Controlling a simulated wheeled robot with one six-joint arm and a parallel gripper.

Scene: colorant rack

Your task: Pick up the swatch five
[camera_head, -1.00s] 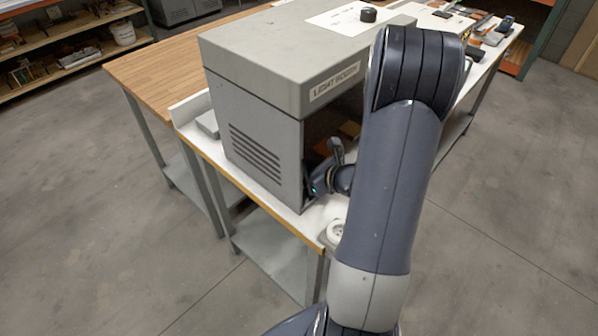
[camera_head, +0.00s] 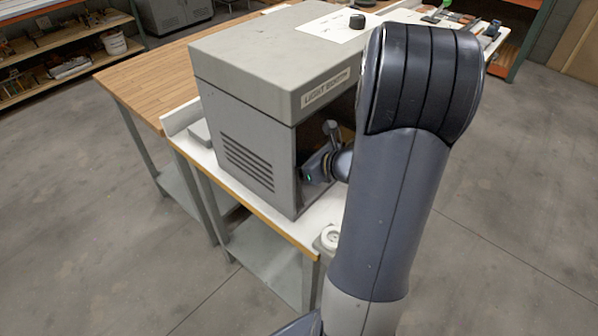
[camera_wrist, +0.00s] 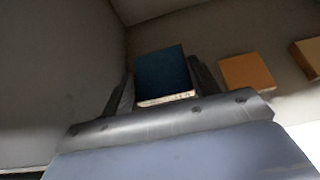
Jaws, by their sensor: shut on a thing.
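A dark blue block-like swatch (camera_wrist: 162,74) with a pale front edge sits between the two fingers of my gripper (camera_wrist: 160,82) in the wrist view. The fingers are closed on its left and right sides. No number is readable on it, so I cannot tell which swatch it is. In the head view, my wrist (camera_head: 318,168) reaches into the open front of the grey light booth (camera_head: 250,110). The fingertips and the held swatch are hidden there by the booth wall and my arm.
An orange swatch (camera_wrist: 247,71) lies right of the held one, with a brownish-orange block (camera_wrist: 308,56) at the right edge. The booth's grey side wall (camera_wrist: 60,70) is close on the left. A white round container (camera_head: 329,238) stands near the bench's front corner.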

